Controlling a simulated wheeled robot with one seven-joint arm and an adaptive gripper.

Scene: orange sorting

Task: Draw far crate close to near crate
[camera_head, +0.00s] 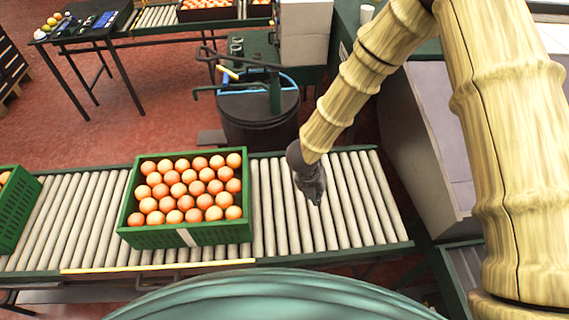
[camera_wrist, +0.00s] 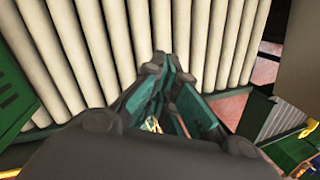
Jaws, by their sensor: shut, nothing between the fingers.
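A green crate (camera_head: 160,237) filled with oranges stands on the roller conveyor in the middle of the head view. A second green crate (camera_head: 22,222) shows only in part at the left edge of the head view, also on the rollers, with a gap of bare rollers between the two. My gripper (camera_head: 315,198) is above the bare rollers to the right of the middle crate, apart from it. In the wrist view my gripper (camera_wrist: 160,65) is shut with nothing in it. A green crate wall (camera_wrist: 12,95) shows at the left edge there.
The roller conveyor (camera_head: 340,195) is bare right of the middle crate. A dark barrel (camera_head: 258,120) stands behind it. A grey box-like machine (camera_head: 430,135) is at the right. A table (camera_head: 95,30) with fruit and devices stands at the back left.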

